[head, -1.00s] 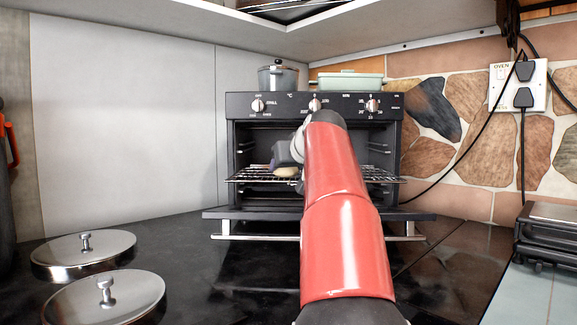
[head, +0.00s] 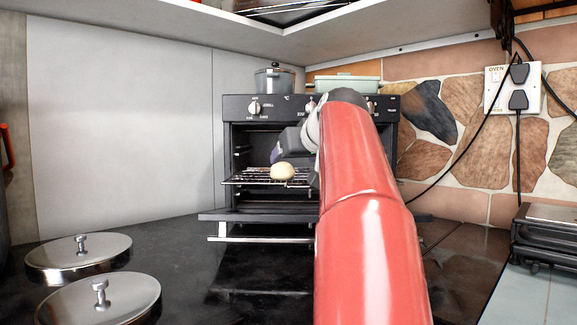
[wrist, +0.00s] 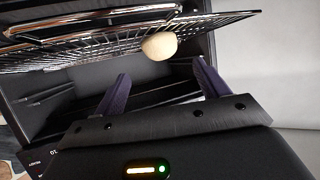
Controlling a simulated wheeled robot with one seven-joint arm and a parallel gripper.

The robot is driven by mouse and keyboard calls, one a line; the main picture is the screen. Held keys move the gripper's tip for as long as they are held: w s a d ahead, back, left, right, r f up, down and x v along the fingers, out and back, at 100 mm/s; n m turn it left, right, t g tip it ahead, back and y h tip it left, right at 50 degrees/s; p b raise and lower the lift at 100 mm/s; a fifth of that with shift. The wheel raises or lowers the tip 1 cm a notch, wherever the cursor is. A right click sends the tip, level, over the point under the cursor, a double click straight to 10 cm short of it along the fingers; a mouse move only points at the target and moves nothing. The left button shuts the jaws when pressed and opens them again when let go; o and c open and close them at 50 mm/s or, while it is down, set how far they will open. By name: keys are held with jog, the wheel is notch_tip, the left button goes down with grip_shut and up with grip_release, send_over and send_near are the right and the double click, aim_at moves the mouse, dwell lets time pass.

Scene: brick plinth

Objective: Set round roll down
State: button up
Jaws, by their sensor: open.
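The round roll (head: 283,171) is pale and sits on the wire rack (head: 240,180) of the open oven (head: 300,218). In the wrist view the roll (wrist: 159,46) rests on the rack (wrist: 90,50), past the fingertips. My gripper (wrist: 158,84) is open, its two dark purple fingers spread apart with nothing between them. In the head view my gripper (head: 277,153) is just behind or beside the roll and partly hidden by my red arm. The roll and the fingers look apart in the wrist view.
The oven door (head: 262,231) is folded down in front. A pot (head: 276,79) and a green dish (head: 344,84) stand on the oven. Two metal lids (head: 78,258) lie on the dark counter at left. A black appliance (head: 545,240) stands at right.

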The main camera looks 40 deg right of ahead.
jog(key=v, duration=0.4)
jog(key=shift+s, duration=0.1)
jog(key=shift+s, duration=0.1)
dwell(0.4)
